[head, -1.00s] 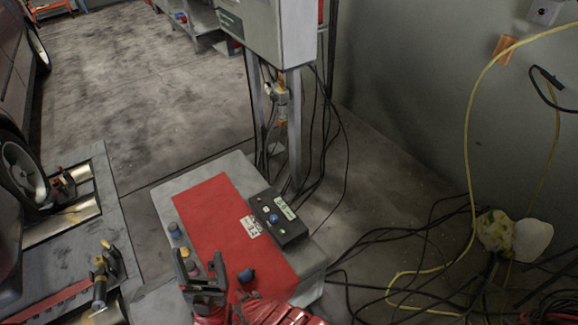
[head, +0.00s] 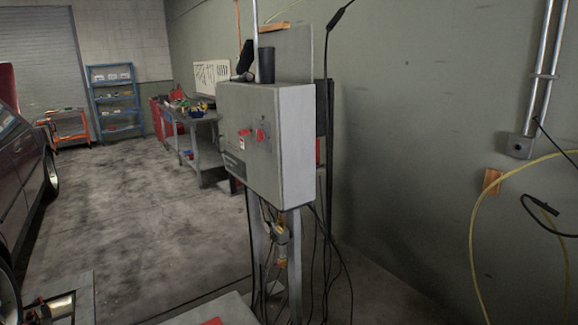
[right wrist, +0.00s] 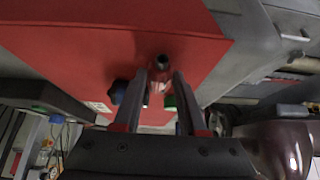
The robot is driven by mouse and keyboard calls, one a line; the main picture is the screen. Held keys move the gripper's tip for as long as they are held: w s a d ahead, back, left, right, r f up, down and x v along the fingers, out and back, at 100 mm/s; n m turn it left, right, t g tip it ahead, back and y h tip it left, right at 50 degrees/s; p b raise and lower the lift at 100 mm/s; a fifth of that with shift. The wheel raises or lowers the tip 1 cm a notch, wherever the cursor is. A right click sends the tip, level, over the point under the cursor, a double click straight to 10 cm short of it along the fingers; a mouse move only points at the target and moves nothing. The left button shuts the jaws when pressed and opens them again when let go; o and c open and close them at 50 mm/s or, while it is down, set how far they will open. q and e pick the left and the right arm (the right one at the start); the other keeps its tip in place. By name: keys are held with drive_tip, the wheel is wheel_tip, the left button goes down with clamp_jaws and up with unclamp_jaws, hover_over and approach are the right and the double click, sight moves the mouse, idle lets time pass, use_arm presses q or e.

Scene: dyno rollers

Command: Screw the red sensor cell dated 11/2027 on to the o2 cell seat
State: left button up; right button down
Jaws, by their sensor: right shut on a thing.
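In the right wrist view my right gripper (right wrist: 163,98) is shut on a small reddish cell (right wrist: 161,77) with a dark round end, held between the two fingers above the red mat (right wrist: 130,30). Its date is not readable. A dark blue-capped cell (right wrist: 118,91) shows left of the fingers. I cannot make out the o2 cell seat in either view. Neither gripper shows in the head view, and my left gripper is out of sight.
A grey cabinet (head: 268,150) with red switches stands on posts, with cables hanging below. The grey bench top (head: 215,308) shows at the bottom edge. A dark car (head: 25,170) stands at left. A workbench (head: 198,140) stands behind. The floor between is clear.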

drive_tip(key=shift+r, duration=0.1)
drive_tip(key=shift+s+a+r+p, duration=0.15)
drive_tip(key=shift+r+p, duration=1.1)
drive_tip(key=shift+r, duration=0.15)
drive_tip(key=shift+s+a+r+p, duration=0.1)
drive_tip(key=shift+a+r+p, duration=0.05)
drive_tip(key=shift+r+p, duration=1.2)
